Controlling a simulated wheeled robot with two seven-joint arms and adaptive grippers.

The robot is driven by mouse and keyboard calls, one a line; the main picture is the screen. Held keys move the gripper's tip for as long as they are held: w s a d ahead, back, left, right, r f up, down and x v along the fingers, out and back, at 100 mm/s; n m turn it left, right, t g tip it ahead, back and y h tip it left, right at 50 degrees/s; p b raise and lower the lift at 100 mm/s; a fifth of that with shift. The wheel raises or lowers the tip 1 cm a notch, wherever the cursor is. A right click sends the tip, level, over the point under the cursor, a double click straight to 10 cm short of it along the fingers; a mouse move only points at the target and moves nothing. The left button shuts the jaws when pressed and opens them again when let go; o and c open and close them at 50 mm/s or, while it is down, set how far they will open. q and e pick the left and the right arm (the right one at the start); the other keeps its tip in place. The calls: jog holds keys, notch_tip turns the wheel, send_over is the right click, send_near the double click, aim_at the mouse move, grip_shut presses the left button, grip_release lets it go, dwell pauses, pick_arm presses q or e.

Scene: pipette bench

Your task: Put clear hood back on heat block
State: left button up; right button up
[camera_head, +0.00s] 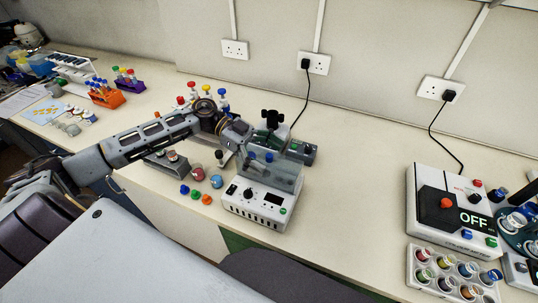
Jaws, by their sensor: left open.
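The heat block (258,206) is a white box with a knob and a small dark display, near the front edge of the bench at centre. The clear hood (284,177) shows as a see-through grey box over the block's top. Blue-capped tubes show through or beside it. I cannot tell whether it is fully seated. My left gripper (233,158) is open at the hood's upper left, its fingers pointing down; whether they touch the hood is unclear. My right gripper is not in view.
Loose coloured caps (195,195) and small pots (216,181) lie left of the block. A grey device (301,152) stands behind it. A white device reading OFF (440,226) and a tube rack (422,284) stand at right. The bench between is clear.

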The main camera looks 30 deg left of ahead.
pick_arm(q)
jog(key=shift+a+r, duration=0.1)
jog(key=shift+r, duration=0.05)
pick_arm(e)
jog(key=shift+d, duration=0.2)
pick_arm(q)
jog(key=b+v, duration=0.1)
jog(key=v, duration=1)
jog(key=shift+a, duration=0.4)
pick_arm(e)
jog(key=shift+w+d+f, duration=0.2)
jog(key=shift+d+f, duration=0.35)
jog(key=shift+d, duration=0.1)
pick_arm(q)
jog(key=shift+w+r, duration=0.1)
jog(key=shift+r, duration=0.05)
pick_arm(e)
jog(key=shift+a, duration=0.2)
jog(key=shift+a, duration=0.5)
